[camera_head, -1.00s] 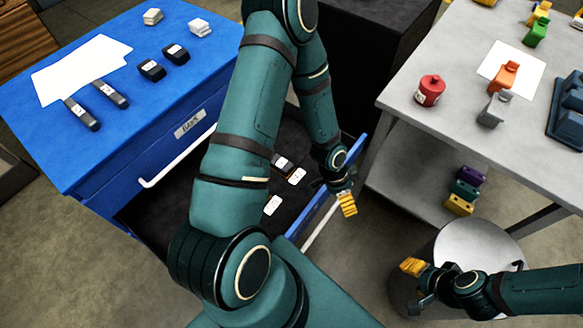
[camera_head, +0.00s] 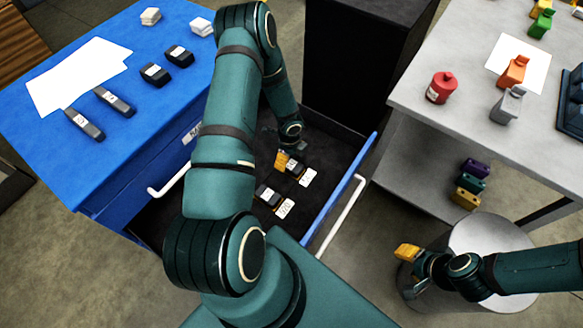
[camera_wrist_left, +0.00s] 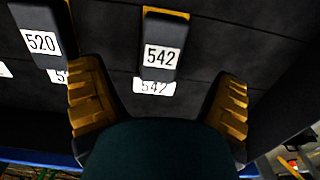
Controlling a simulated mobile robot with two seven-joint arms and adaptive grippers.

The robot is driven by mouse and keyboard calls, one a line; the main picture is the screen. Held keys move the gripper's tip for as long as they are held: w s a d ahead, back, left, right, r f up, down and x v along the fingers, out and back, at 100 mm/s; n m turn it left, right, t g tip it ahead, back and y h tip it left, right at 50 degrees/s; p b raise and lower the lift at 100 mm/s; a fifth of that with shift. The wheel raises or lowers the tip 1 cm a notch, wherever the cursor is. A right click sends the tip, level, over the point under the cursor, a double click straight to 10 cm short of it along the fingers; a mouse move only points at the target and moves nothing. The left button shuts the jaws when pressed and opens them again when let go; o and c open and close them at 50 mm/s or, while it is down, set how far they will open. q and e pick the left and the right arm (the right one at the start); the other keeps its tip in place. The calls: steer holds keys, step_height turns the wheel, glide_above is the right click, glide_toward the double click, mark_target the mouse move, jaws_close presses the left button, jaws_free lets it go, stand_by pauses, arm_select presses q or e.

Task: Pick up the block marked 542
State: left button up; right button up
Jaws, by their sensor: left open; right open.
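The block marked 542 (camera_wrist_left: 160,27) is dark with a white number label and a yellow edge. It lies in the open drawer, beside a white floor label marked 542 (camera_wrist_left: 155,86). In the head view the block (camera_head: 297,166) is beside my left gripper (camera_head: 289,159), partly hidden by it. In the left wrist view, the open yellow-padded fingers (camera_wrist_left: 159,84) stand apart to either side of the block's near end, with nothing gripped. My right gripper (camera_head: 407,270) is open and empty over the round grey stool, far from the block.
A second dark block, marked 520 (camera_wrist_left: 37,14), lies in the drawer (camera_head: 335,165) to the left. The drawer's blue front (camera_head: 340,188) and the blue cabinet top (camera_head: 60,150) bound the space. A grey table (camera_head: 440,120) stands right, with a round stool (camera_head: 485,235) below.

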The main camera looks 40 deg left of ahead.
mark_target(291, 164)
arm_select(q)
steer(key=f, duration=0.2)
steer(key=f+b, duration=0.1)
steer(key=f, duration=0.2)
steer(key=shift+w+d+f, duration=0.15)
steer(key=shift+d+f, duration=0.05)
steer(key=shift+f, duration=0.1)
steer(key=shift+r, duration=0.1)
steer(key=c, duration=1.4)
